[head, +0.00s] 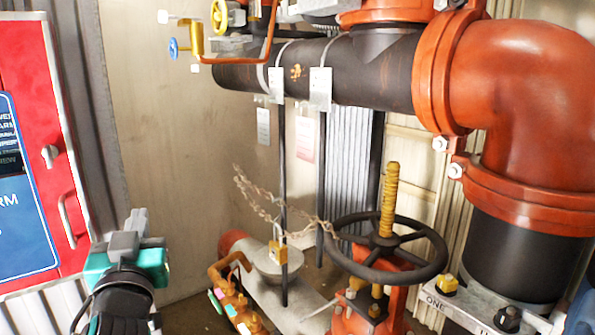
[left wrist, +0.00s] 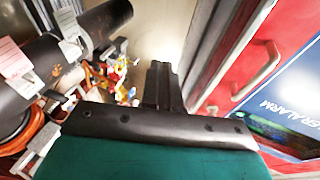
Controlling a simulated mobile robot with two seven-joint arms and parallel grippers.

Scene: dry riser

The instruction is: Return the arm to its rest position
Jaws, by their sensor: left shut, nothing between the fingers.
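My left gripper (head: 129,229) shows at the lower left of the head view, in front of the red cabinet's right edge and the bare wall. It is shut and empty, and it touches nothing that I can see. In the left wrist view its dark fingers (left wrist: 162,85) stand together at the middle, with the red cabinet (left wrist: 240,68) to the right and the dark pipe to the left. My right gripper is not in view.
The red cabinet (head: 30,60) with a metal handle (head: 67,220) stands at the left. A black handwheel (head: 430,262), a chain with a padlock (head: 277,252) and a large orange pipe elbow (head: 540,90) fill the right. Bare wall (head: 165,150) lies between.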

